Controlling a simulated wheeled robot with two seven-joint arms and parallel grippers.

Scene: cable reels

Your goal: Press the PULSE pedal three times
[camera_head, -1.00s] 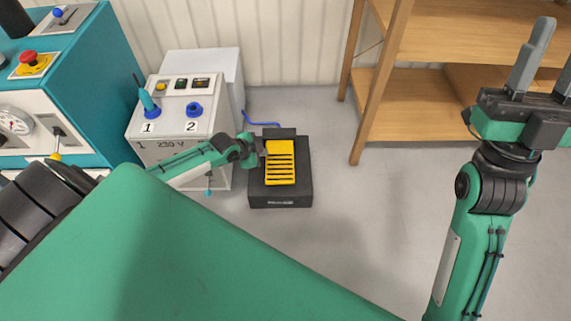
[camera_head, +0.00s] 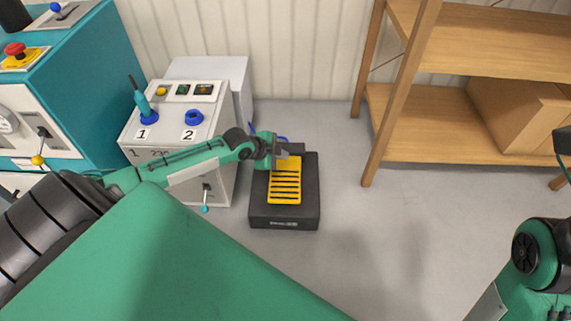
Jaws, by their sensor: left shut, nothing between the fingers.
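The pedal is a yellow ribbed plate (camera_head: 284,187) on a black base (camera_head: 284,223) on the floor, right of the white cabinet. Small lettering on the base's front is too small to read. My left gripper (camera_head: 284,151) is shut and empty, at the far end of the yellow plate and covering part of it. I cannot tell whether its fingertips touch the plate. My right arm shows only in part at the lower right. Its fingers are outside the picture.
A white cabinet (camera_head: 219,187) with sockets marked 1 and 2 stands left of the pedal. A teal machine (camera_head: 95,90) with a red button is farther left. A wooden shelf (camera_head: 405,95) holding a box stands at the right. The floor right of the pedal is clear.

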